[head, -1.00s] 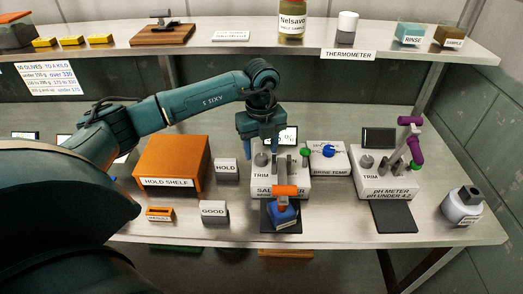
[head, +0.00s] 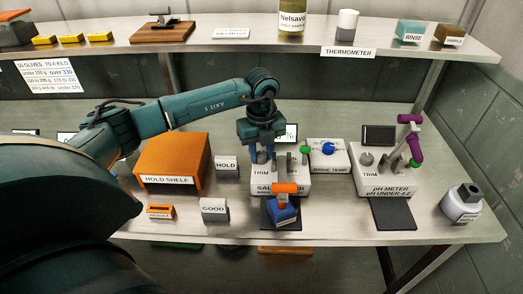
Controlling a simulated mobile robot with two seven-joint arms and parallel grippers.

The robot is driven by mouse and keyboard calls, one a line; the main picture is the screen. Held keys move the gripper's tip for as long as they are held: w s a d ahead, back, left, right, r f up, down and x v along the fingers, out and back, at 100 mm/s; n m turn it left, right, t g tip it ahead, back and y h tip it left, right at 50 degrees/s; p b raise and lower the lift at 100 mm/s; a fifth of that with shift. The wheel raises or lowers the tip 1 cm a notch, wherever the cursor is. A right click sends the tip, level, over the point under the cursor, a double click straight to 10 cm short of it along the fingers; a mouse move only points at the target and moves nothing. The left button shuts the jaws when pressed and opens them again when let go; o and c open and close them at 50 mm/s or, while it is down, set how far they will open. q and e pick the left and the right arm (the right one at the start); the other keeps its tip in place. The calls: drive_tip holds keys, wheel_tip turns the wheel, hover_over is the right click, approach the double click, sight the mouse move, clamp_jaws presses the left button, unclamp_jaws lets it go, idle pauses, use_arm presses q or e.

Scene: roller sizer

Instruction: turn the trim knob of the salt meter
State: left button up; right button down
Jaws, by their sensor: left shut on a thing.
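The salt meter (head: 264,184) is a white box in the middle of the counter, with a lit screen (head: 291,132) behind it, partly hidden by my gripper. Its grey trim knob (head: 262,159) stands at the box's left, above the word TRIM. My left gripper (head: 262,157) points down over the knob, its fingers on either side of it and shut on it. The fingers hide part of the knob, and its turn angle cannot be read. My right gripper is not in view.
Just right of the knob stands a grey post (head: 289,164) with a green knob (head: 304,150). An orange and blue piece (head: 284,207) is in front. The HOLD block (head: 227,167) and orange hold shelf (head: 170,160) are left; the pH meter (head: 386,187) is right.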

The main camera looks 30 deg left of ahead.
sight(261, 154)
use_arm(q)
drive_tip(key=shift+c, duration=0.6)
drive_tip(key=shift+m, duration=0.3)
drive_tip(key=shift+f+m+b, duration=0.15)
drive_tip(key=shift+m+b, duration=0.7)
drive_tip(key=shift+m, duration=0.25)
drive_tip(key=shift+m+b, duration=0.35)
drive_tip(key=shift+m, duration=0.65)
drive_tip(key=shift+r+m, duration=0.2)
drive_tip(key=shift+m, duration=0.1)
drive_tip(key=o, duration=1)
drive_tip(key=shift+c, duration=0.2)
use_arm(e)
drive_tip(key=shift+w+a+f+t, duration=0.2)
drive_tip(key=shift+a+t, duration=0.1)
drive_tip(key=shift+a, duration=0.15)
use_arm(q)
wheel_tip(261, 154, up, 13)
drive_tip(key=b, duration=0.1)
drive_tip(key=shift+b, duration=0.35)
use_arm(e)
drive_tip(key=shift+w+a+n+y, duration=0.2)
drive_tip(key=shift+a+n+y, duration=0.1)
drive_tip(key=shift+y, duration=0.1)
